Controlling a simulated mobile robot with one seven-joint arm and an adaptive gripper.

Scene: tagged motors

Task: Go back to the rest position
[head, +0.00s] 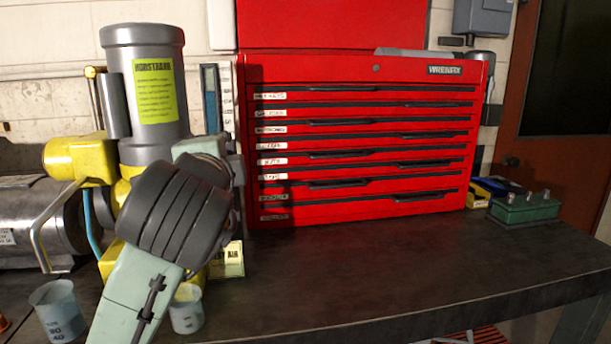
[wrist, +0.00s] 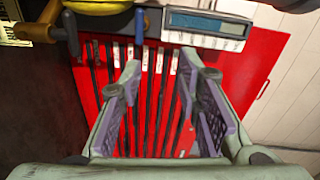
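My gripper (wrist: 160,70) shows in the wrist view with its two purple-padded fingers spread apart and nothing between them. The fingers point toward the red tool chest (wrist: 262,75), which appears turned sideways there. In the head view my arm stands at the left, in front of the yellow and grey machine (head: 152,90), and hides part of it. My gripper's fingers cannot be made out in the head view.
The red tool chest (head: 350,130) stands at the back of the dark workbench (head: 370,260). Two measuring cups (head: 58,312) (head: 186,312) are close to my arm. A green block with pegs (head: 524,208) sits at the right. The bench's middle is clear.

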